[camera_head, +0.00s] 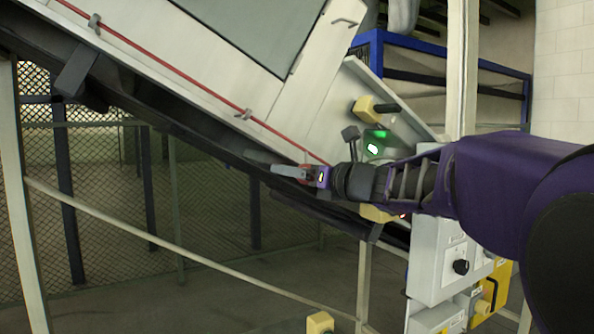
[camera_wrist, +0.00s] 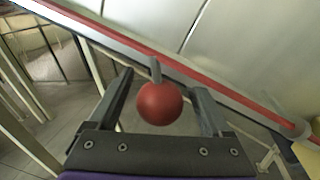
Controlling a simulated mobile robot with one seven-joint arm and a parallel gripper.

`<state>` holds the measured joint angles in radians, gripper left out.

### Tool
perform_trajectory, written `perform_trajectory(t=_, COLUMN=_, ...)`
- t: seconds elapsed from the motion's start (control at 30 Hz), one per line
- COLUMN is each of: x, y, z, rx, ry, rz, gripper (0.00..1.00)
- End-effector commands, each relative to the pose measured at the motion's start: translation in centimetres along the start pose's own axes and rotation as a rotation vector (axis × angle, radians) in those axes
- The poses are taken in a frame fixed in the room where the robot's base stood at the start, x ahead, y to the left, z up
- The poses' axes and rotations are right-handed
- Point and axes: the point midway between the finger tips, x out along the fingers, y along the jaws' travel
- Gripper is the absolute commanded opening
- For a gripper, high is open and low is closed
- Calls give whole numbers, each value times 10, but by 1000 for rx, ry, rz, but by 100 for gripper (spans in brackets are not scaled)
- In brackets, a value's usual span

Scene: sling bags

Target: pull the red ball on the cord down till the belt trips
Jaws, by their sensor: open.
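The red ball (camera_wrist: 160,103) hangs by a short grey stem from the red cord (camera_wrist: 215,82) in the wrist view. The red cord (camera_head: 175,70) also runs slantwise along the pale conveyor side in the head view. My gripper (camera_wrist: 162,84) is open, with one finger on each side of the ball. The ball appears between the fingers, with a gap at each side; its depth relative to the fingertips is hard to tell. In the head view my gripper (camera_head: 283,171) is at the conveyor's lower edge, and I cannot make out the ball there.
The sloping conveyor (camera_head: 230,85) fills the upper left. A green lamp (camera_head: 374,149) glows beyond my wrist. A grey control box (camera_head: 437,262) with a black knob stands below my arm. A pale rail (camera_head: 150,238) and mesh fence (camera_head: 100,165) lie below and behind the conveyor.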

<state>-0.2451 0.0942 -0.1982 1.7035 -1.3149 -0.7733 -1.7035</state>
Motion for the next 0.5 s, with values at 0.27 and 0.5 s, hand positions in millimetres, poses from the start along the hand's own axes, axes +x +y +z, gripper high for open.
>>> perform_trajectory(t=0.27, x=-1, y=-1, z=0, rx=0, ry=0, rz=0, gripper=83)
perform_trajectory(t=0.5, x=-1, y=-1, z=0, rx=0, ry=0, rz=0, gripper=74)
